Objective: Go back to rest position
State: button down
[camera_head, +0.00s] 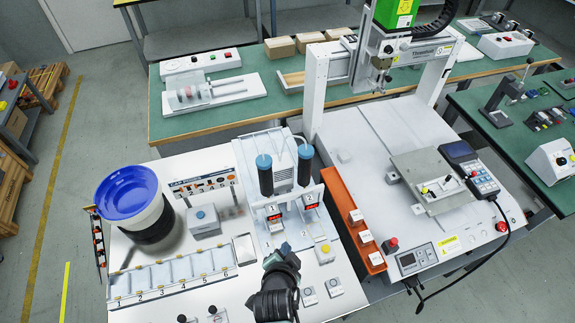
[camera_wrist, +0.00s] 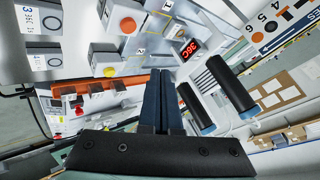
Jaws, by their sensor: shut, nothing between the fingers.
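My gripper (camera_head: 281,250) is at the front edge of the white workbench in the head view, above the bench top and in front of the station with two dark cylinders. In the wrist view its two dark fingers (camera_wrist: 160,74) are together, with nothing between them. The gantry (camera_head: 313,85) with its green-topped screwdriver unit (camera_head: 393,12) stands at the back right, well apart from my gripper. Part of the bench beneath my arm is hidden.
The station's dark cylinders (camera_head: 265,178) and a yellow button box (camera_head: 324,252) stand near my gripper. An orange rack (camera_head: 350,215) is to the right. A blue bowl (camera_head: 127,192) and numbered tray (camera_head: 170,273) are to the left.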

jog(key=w+r+n+t, duration=0.1)
jog(key=w+r+t, duration=0.1)
jog(key=w+r, duration=0.35)
jog(key=w+r+n+t, duration=0.1)
jog(key=w+r, duration=0.1)
jog(key=r, duration=0.7)
jog(key=w+r+t, duration=0.2)
jog(key=w+r, duration=0.1)
jog(key=r, duration=0.4)
notch_tip(320, 180, up, 19)
jog(key=w+n+t, duration=0.2)
jog(key=n+t, duration=0.1)
jog(key=t, duration=0.1)
jog(key=s+r+n+t, duration=0.1)
jog(key=s+r+t, duration=0.15)
jog(key=r, duration=0.65)
jog(key=s+r+n+t, duration=0.1)
jog(key=s+r+t, duration=0.15)
jog(key=r, duration=0.65)
jog(key=s+r+n+t+y, duration=0.1)
jog(key=s+r+n+t, duration=0.2)
jog(key=s+r, duration=1)
notch_tip(320, 180, up, 3)
jog(key=shift+s+d+f+t, duration=0.2)
jog(key=shift+s+t, duration=0.1)
jog(key=shift+t, duration=0.3)
jog(key=shift+f, duration=0.1)
